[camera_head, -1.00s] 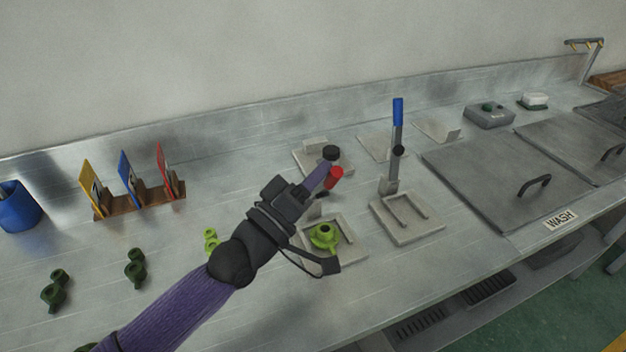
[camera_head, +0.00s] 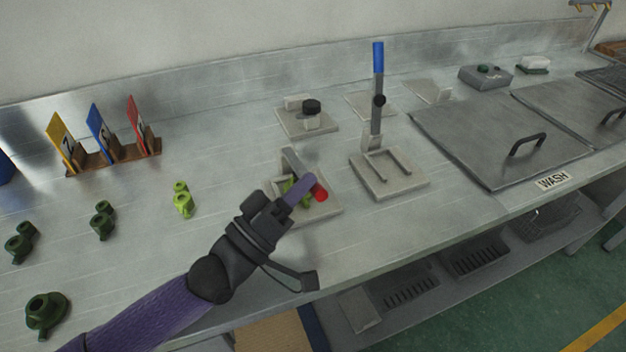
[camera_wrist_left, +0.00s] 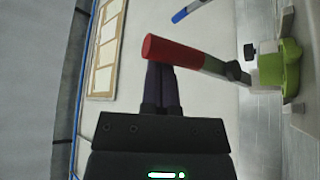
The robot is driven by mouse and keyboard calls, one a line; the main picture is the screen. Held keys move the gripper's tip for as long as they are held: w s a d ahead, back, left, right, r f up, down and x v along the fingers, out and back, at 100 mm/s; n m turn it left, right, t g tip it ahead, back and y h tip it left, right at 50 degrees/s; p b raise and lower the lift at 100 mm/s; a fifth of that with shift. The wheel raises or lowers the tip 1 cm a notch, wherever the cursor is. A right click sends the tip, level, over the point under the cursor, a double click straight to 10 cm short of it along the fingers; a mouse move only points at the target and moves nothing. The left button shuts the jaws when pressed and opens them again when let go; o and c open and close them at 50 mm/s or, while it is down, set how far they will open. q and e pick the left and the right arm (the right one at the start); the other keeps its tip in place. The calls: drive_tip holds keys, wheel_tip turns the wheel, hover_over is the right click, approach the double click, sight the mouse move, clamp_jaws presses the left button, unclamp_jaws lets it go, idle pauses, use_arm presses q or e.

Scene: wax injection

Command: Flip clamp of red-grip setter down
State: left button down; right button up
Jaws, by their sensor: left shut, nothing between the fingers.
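The red-grip setter has a grey base (camera_head: 325,211) on the bench. Its lever (camera_head: 292,160) leans low over the base toward the front, with the red grip (camera_head: 321,193) at its end. The red grip (camera_wrist_left: 170,50) and lever also show in the left wrist view. A lime-green part (camera_wrist_left: 285,68) sits at the setter, partly hidden by my gripper in the head view. My left gripper (camera_head: 307,184) is shut and empty, its fingers (camera_wrist_left: 160,82) right beside the red grip; I cannot tell whether they touch. My right gripper is not in view.
The blue-grip setter (camera_head: 377,90) stands to the right with its lever upright. A black-knobbed setter (camera_head: 311,107) is behind. Green parts (camera_head: 102,222) and a card rack (camera_head: 117,155) are at left. A lidded basin (camera_head: 500,135) is at right.

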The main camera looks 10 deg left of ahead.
use_arm(q)
drive_tip(key=shift+f, duration=0.15)
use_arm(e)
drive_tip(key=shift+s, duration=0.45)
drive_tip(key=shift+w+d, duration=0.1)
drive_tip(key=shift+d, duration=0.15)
use_arm(q)
drive_tip(key=s+a+p, duration=0.1)
drive_tip(key=s+a, duration=0.1)
drive_tip(key=s, duration=0.2)
drive_tip(key=s+a+p, duration=0.1)
drive_tip(key=s+a, duration=0.2)
drive_tip(key=s+a+f+p, duration=0.1)
drive_tip(key=s+a, duration=0.1)
drive_tip(key=s, duration=0.2)
drive_tip(key=shift+s+a, duration=0.35)
drive_tip(key=shift+a, duration=0.05)
drive_tip(key=shift+s+a+p, duration=0.25)
drive_tip(key=shift+s+p, duration=0.1)
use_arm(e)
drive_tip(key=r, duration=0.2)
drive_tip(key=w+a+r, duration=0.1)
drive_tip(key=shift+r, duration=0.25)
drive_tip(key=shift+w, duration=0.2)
